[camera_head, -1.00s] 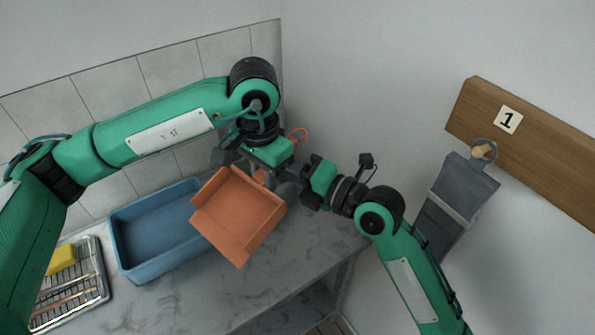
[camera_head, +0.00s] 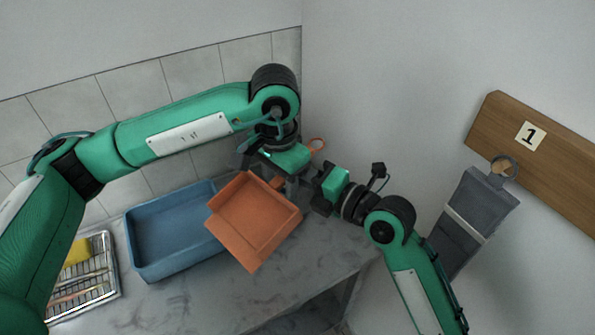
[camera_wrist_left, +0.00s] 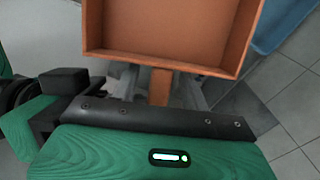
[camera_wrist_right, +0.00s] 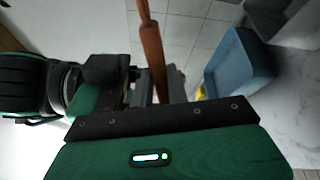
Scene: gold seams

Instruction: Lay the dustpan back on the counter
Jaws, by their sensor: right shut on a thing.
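The orange dustpan (camera_head: 250,215) is held above the counter (camera_head: 190,300), tilted, with its open tray facing my head camera. My right gripper (camera_head: 312,190) is shut on the handle, which also crosses the right wrist view (camera_wrist_right: 152,50). My left gripper (camera_head: 272,178) is at the handle just behind the tray. Its fingers look spread, with the handle (camera_wrist_left: 160,88) between them in the left wrist view. The tray hides part of these fingers.
A blue bin (camera_head: 170,262) stands on the counter left of the dustpan. A wire rack (camera_head: 112,270) with a yellow sponge (camera_head: 77,250) lies farther left. A grey tool (camera_head: 466,215) hangs from a wooden board (camera_head: 560,150) on the right wall. Counter front is bare.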

